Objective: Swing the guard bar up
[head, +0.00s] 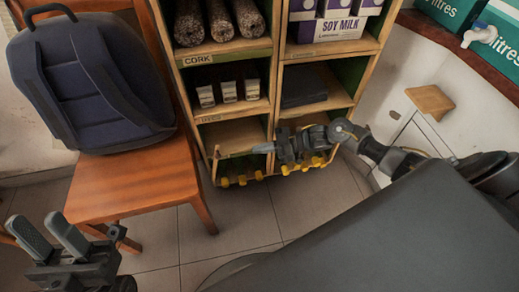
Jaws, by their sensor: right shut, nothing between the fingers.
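The guard bar (237,153) is a thin rod across the front of the lower left part of the wooden shelf unit. Its left end sits by the unit's left side post, and it runs about level. My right gripper (280,147) is at the bar's right part and covers it. Its fingers are shut with nothing between them; whether they touch the bar I cannot tell. My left gripper (43,230) is at the bottom left, far from the bar, with its two fingers apart and empty.
Yellow-topped items (241,180) stand low in the shelf unit (228,50). A wooden chair (140,185) with a dark blue backpack (90,85) stands left of it. A small wooden ledge (430,101) juts out at the right. Tiled floor (240,225) is clear in front.

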